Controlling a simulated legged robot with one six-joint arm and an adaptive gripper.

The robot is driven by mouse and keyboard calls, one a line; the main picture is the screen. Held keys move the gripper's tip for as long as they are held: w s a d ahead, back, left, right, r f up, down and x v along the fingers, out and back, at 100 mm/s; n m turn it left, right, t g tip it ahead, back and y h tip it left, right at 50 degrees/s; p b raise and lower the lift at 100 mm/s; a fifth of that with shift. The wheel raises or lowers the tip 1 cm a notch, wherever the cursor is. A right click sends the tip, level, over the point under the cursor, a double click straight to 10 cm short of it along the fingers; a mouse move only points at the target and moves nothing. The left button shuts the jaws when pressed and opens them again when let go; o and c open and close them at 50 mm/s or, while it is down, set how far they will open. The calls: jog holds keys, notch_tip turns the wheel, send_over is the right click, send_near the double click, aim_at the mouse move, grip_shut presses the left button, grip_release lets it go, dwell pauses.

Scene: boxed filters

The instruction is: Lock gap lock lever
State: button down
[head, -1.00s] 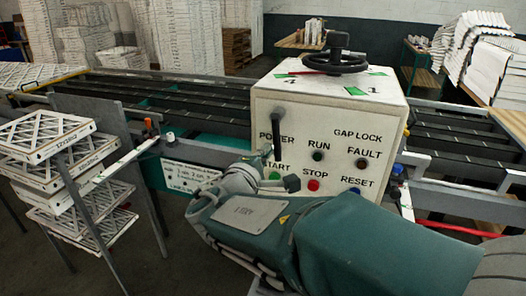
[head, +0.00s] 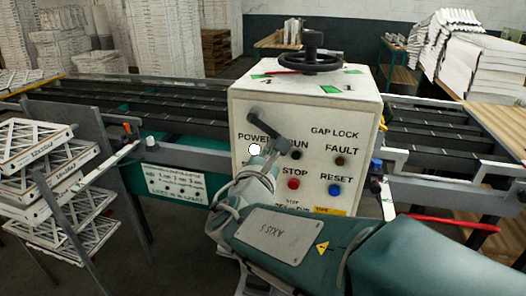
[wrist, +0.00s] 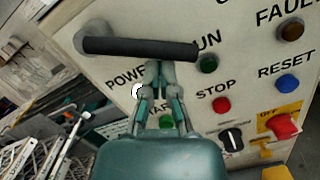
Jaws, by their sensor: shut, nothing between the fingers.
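The gap lock lever (head: 270,130) is a black bar on the front of the white control box (head: 360,125), left of the GAP LOCK label. In the head view it slants from its upper-left pivot down to the right. In the wrist view the lever (wrist: 140,47) lies nearly level, pivot at left. My gripper (head: 272,150) is shut and empty, just below the lever's free part. In the wrist view its fingertips (wrist: 158,66) are together right under the bar; I cannot tell whether they touch it.
A black handwheel (head: 310,58) stands on the box top. A lit white POWER lamp (head: 254,149), red STOP button (head: 293,184) and blue RESET button (head: 334,190) are close by. A rack of framed filters (head: 45,165) stands left. Conveyor rollers run behind.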

jog(key=r+n, duration=0.1)
jog(key=d+n, duration=0.1)
jog(key=r+n, duration=0.1)
jog(key=n, duration=0.1)
jog(key=shift+s+d+r+t+y, duration=0.25)
jog(key=shift+r+t+y, duration=0.05)
jog(key=shift+r, duration=0.1)
dwell(0.5)
jog(key=s+a+f, duration=0.3)
jog(key=s+f, duration=0.2)
jog(key=s, duration=0.4)
jog(key=shift+s+a, duration=0.35)
jog(key=shift+a+f, duration=0.15)
jog(key=shift+a, duration=0.1)
